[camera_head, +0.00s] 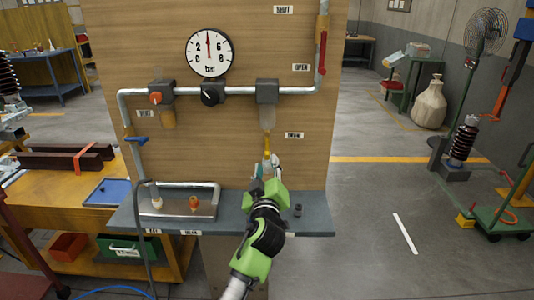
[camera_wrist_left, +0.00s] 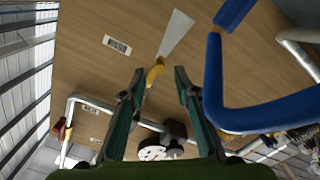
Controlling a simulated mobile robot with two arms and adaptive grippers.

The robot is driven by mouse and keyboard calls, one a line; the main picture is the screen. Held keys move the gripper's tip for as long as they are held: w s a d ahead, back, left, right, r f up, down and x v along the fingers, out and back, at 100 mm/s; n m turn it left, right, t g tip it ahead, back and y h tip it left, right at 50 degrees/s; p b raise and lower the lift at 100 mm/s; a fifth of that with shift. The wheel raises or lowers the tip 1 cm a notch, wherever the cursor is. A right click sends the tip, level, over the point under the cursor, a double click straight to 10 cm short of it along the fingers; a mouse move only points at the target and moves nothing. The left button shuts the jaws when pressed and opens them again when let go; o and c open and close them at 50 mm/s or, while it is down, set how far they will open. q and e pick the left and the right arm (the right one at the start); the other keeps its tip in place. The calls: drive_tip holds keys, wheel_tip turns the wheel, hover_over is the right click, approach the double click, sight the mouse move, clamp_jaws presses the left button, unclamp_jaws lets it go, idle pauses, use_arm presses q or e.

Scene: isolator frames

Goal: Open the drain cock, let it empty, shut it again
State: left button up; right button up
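The yellow drain cock (camera_head: 267,137) hangs under the clear bowl (camera_head: 267,118) on the right of the pipe board, by a small label (camera_head: 294,135). My left gripper (camera_head: 266,166) is just below it, pointing up. In the left wrist view the yellow cock (camera_wrist_left: 154,73) shows between the tips of my left gripper (camera_wrist_left: 155,76), nearer one finger. The fingers stand apart with a gap; contact is not clear. A pale streak (camera_wrist_left: 177,35) widens away from the cock; I cannot tell whether it is liquid. My right gripper is not in view.
A gauge (camera_head: 209,52) and grey pipe (camera_head: 240,91) cross the board. A red lever (camera_head: 321,53) is at the right and a blue lever (camera_head: 137,140) at the left. A metal tray (camera_head: 172,217) sits on the shelf (camera_head: 317,220).

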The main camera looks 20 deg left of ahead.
sight(268, 156)
use_arm(q)
drive_tip(key=shift+p+x, duration=0.4)
drive_tip(key=shift+x, duration=2.7)
drive_tip(key=shift+c, duration=0.5)
clamp_jaws()
